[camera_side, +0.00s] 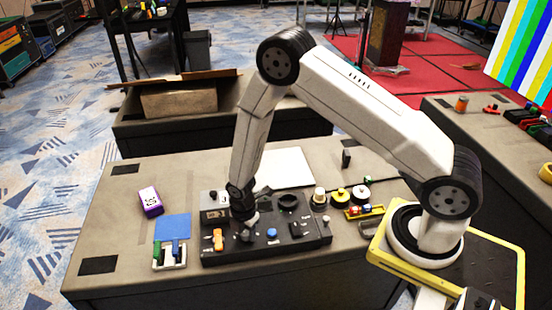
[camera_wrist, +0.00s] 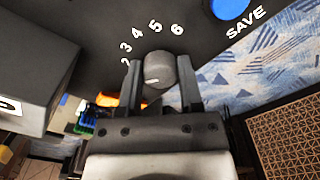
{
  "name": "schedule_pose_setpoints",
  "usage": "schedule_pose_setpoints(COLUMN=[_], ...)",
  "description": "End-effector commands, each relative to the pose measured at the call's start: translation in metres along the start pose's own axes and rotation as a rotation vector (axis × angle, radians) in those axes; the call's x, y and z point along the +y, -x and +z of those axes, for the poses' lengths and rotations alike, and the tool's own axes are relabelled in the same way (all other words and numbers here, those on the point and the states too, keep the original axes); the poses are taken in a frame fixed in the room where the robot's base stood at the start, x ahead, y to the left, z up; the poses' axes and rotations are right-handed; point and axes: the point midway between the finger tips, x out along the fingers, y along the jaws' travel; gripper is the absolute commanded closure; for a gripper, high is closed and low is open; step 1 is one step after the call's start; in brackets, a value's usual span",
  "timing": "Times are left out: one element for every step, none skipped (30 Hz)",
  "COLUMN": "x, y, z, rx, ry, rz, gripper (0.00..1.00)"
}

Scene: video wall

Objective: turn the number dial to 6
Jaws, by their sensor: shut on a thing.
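The number dial (camera_wrist: 159,68) is a round grey knob on a dark control panel (camera_side: 268,258). White numerals 2 to 6 (camera_wrist: 155,27) curve around its far side in the wrist view. A short pale mark shows on the knob's lower left part; which numeral it points at I cannot tell. My gripper (camera_wrist: 161,72) has one finger on each side of the knob and is shut on it. In the side view my gripper (camera_side: 245,219) reaches down to the front of the panel and partly hides the dial.
A blue button (camera_side: 271,233) marked SAVE sits right of the dial, and an orange switch (camera_side: 218,240) sits left. A black round control (camera_side: 288,202) stands behind. A purple box (camera_side: 150,201) lies at the table's left. Yellow-and-black items (camera_side: 342,196) stand right of the panel.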

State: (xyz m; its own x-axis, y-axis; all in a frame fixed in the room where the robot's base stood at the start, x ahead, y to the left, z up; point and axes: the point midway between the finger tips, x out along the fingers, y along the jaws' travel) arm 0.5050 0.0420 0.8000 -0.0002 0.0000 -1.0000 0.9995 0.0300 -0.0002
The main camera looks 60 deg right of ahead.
Motion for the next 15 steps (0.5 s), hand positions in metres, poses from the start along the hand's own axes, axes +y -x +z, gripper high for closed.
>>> schedule_pose_setpoints(x=[0.0001,0.0000,0.0000,0.0000,-0.0001,-0.0001,-0.0002,-0.0002,-0.0002,-0.0002,-0.0002,-0.0003,-0.0003,-0.0003,-0.0004], y=[0.0003,0.0003,0.0003,0.0003,0.0003,0.0003,0.0003,0.0003,0.0003,0.0003,0.0003,0.0003,0.0003,0.0003,0.0003], z=[-0.0007,-0.0008,-0.0008,-0.0008,-0.0008,-0.0009,-0.0009,-0.0010,-0.0010,-0.0010,-0.0010,-0.0011,-0.0011,-0.0012,-0.0012], rx=[0.000,0.000,0.000,0.000,0.000,0.000,0.000,0.000,0.000,0.000,0.000,0.000,0.000,0.000,0.000], ry=[-0.042,-0.069,-0.107,-0.135,-0.164,-0.201,-0.230,-0.258,-0.296,-0.325,-0.353,-0.391,-0.419,-0.448,-0.485], rz=[0.000,0.000,0.000,0.000,0.000,0.001,0.001,0.001,0.001,0.001,0.001,0.001,0.001,0.001,0.001], gripper=[1.00,1.00,1.00,1.00,1.00,1.00,1.00,1.00,1.00,1.00,1.00,1.00,1.00,1.00,1.00])
